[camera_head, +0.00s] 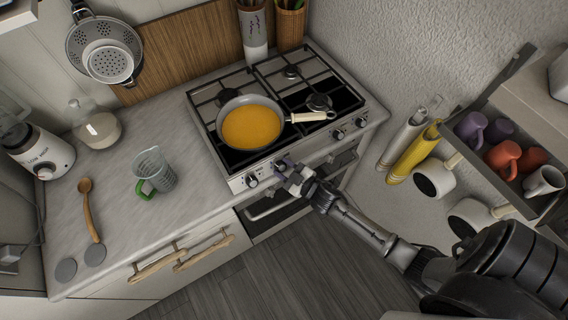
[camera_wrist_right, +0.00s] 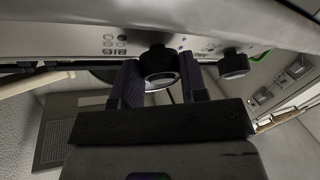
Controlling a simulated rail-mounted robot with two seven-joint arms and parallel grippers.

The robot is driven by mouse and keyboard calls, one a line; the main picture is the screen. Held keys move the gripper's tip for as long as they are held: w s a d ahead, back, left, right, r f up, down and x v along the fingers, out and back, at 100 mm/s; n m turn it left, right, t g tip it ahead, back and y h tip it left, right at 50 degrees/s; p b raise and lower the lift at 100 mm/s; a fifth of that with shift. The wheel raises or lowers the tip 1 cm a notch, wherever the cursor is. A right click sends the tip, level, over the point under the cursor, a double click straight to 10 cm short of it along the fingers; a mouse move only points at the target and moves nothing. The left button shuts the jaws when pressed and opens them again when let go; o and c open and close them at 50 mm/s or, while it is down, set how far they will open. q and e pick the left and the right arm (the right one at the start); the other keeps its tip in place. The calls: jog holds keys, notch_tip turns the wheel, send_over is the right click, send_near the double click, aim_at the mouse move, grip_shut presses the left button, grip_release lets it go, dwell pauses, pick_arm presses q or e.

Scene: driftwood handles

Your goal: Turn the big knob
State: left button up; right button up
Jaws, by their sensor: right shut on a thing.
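The stove (camera_head: 235,184) has several round knobs along its front panel. My right gripper (camera_head: 284,172) reaches the panel from the lower right and is shut on one dark, silver-edged knob. In the right wrist view this knob (camera_wrist_right: 160,68) sits between the two fingers (camera_wrist_right: 162,88) and looks larger than its neighbour. A second knob (camera_wrist_right: 233,63) stands to the right there, apart from the fingers. In the head view, the leftmost knob (camera_head: 251,181) is free and just left of my gripper, and the gripper partly hides the held knob. My left gripper is not in view.
A pan (camera_head: 252,122) of orange food sits on the stove, its handle (camera_head: 312,117) pointing right. A measuring jug (camera_head: 155,170) and wooden spoon (camera_head: 90,210) are on the counter. A mug shelf (camera_head: 515,190) stands at the right, near my arm.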

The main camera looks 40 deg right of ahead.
jog(key=shift+n+y+p, duration=0.4)
jog(key=shift+n+p, duration=0.1)
jog(key=shift+n, duration=0.2)
jog(key=shift+g, duration=0.3)
jog(key=o, duration=0.9)
jog(key=s+d+r, duration=0.1)
jog(key=s+d, duration=0.1)
jog(key=s, duration=1.1)
jog(key=shift+s+r, duration=0.3)
